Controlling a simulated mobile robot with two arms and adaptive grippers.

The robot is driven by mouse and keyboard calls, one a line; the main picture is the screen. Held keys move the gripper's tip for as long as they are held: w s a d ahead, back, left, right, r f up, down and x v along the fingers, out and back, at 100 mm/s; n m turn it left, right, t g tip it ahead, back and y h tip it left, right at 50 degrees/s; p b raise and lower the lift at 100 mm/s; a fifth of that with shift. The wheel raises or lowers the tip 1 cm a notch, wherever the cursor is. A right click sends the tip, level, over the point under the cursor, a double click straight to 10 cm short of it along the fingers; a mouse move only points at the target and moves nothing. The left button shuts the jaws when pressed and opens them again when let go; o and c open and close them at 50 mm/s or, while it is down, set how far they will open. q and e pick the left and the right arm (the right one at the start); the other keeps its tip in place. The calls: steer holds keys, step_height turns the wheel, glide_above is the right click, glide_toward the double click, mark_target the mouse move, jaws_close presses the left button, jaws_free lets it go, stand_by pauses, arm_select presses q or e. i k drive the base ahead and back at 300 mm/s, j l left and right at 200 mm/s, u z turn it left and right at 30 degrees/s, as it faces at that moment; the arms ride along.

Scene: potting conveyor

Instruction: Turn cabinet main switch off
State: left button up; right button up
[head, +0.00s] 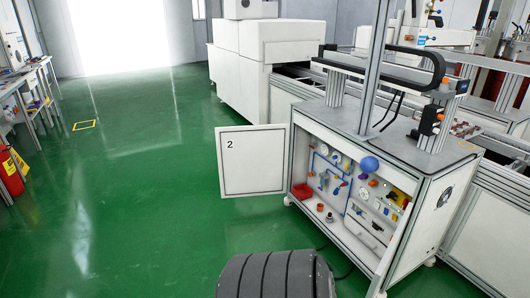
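The cabinet (411,232) stands at the right under the conveyor's grey worktop. Its white door, marked 2 (252,162), is swung open to the left. Inside are blue tubing, round gauges and small fittings on a white back panel. A small yellow and dark part (398,197) at the upper right of the interior looks like the main switch. It is too small to tell its position. Neither of my grippers is in view; only a dark grey ribbed part, probably mine, shows at the bottom edge.
A blue ball-shaped thing (369,164) shows at the cabinet opening's top edge. A fire extinguisher (11,172) and a workbench (22,77) stand at far left. The green floor (130,200) left of the door is clear.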

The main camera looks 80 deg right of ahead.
mark_target(405, 203)
steer(key=z, duration=3.8)
steer(key=i+j, duration=0.3)
steer(key=i, duration=0.2)
steer(key=i+j, duration=0.3)
steer(key=i, duration=0.2)
